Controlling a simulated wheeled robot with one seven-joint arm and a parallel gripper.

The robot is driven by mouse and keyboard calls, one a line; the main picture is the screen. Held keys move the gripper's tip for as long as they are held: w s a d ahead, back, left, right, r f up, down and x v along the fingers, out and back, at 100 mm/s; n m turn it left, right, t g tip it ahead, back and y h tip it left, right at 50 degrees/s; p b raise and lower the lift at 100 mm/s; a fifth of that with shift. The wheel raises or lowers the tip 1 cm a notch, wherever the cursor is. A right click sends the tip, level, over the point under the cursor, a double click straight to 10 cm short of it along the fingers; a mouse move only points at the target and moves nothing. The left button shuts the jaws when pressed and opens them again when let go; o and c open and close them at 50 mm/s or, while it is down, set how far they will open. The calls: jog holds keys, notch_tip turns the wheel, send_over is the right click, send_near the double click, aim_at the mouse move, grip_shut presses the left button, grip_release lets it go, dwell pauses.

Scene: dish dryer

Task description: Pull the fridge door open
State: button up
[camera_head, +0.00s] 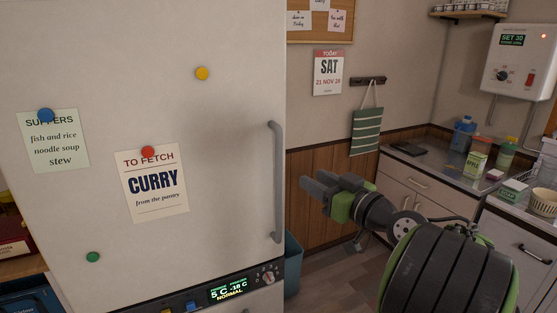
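The fridge door (225,165) is a large pale panel filling the left half of the head view, and it looks shut. Its handle (279,182) is a grey vertical bar near the door's right edge. My gripper (312,190) is to the right of the handle, at about its middle height, pointing left. It appears apart from the handle. The fingers are dark and seen from the side, so the gap between them cannot be made out. Nothing is visibly held.
Notes and coloured magnets are on the door, including the curry note (154,183). A display panel (228,293) is below the door. A blue bin (293,265) stands beside the fridge. A counter (425,170) with drawers runs along the right. Some floor shows between.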

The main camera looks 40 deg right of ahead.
aim_at(281, 162)
jog(key=w, duration=0.4)
jog(key=w+p, duration=0.1)
jog(key=w, duration=0.4)
jog(key=w+d+p, duration=0.1)
jog(key=w, duration=0.3)
jog(key=shift+w, duration=0.35)
jog(key=shift+c, duration=0.5)
grip_shut()
